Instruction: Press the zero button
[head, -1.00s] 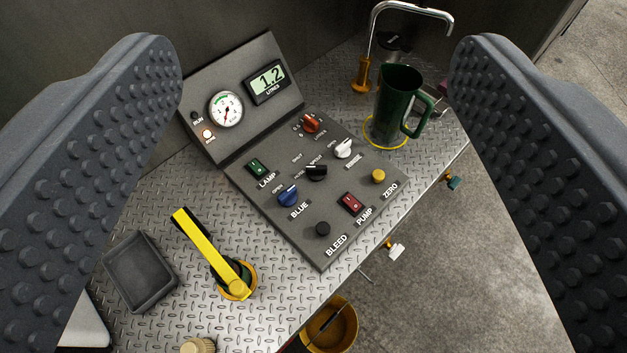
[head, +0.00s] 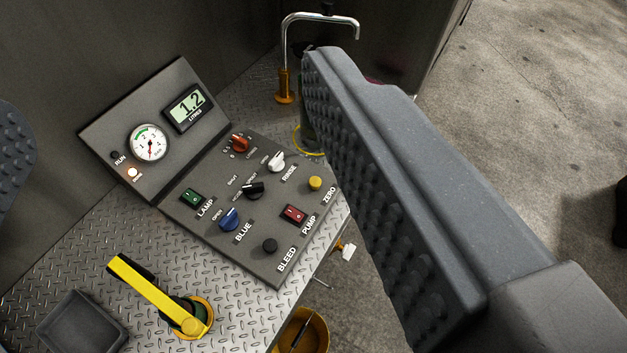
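The zero button is a small yellow round knob (head: 315,183) near the right edge of the sloped control panel (head: 215,240), with the label ZERO beside it. My gripper (head: 170,130) is wide open and empty. Its right finger fills the right middle of the view, a little right of the button in the picture. Its left finger shows only at the far left edge. The button is in plain view between the fingers, and nothing visibly touches it. The display (head: 190,107) reads 1.2 litres.
Near the button are the red PUMP switch (head: 293,214), black BLEED knob (head: 270,246) and white RINSE knob (head: 276,161). A bent spout (head: 285,50) stands behind. The right finger hides most of the green jug. A yellow-handled lever (head: 160,300) and grey tray (head: 75,325) are front left.

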